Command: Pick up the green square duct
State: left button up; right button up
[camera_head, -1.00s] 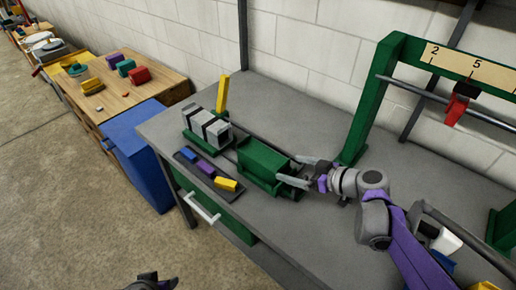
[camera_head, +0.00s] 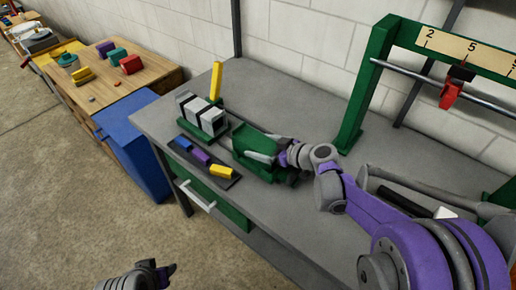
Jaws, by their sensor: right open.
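The green square duct (camera_head: 249,138) lies on the grey workbench in a low green holder, partly covered by my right gripper. My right gripper (camera_head: 262,146) is open. Its two grey fingers reach over the duct, one along the far side and one along the near side; I cannot tell whether they touch it. My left gripper (camera_head: 160,274) is low at the bottom edge, off the bench and far from the duct; its jaw opening does not show clearly.
A grey duct with black bands (camera_head: 200,113) and a yellow upright post (camera_head: 217,82) stand left of the green duct. A dark tray (camera_head: 228,183) with blue, purple and yellow blocks lies in front. A green frame (camera_head: 362,100) with a scale stands right. A blue cabinet (camera_head: 135,150) is left.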

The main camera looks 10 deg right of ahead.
jog(key=c, duration=1.3)
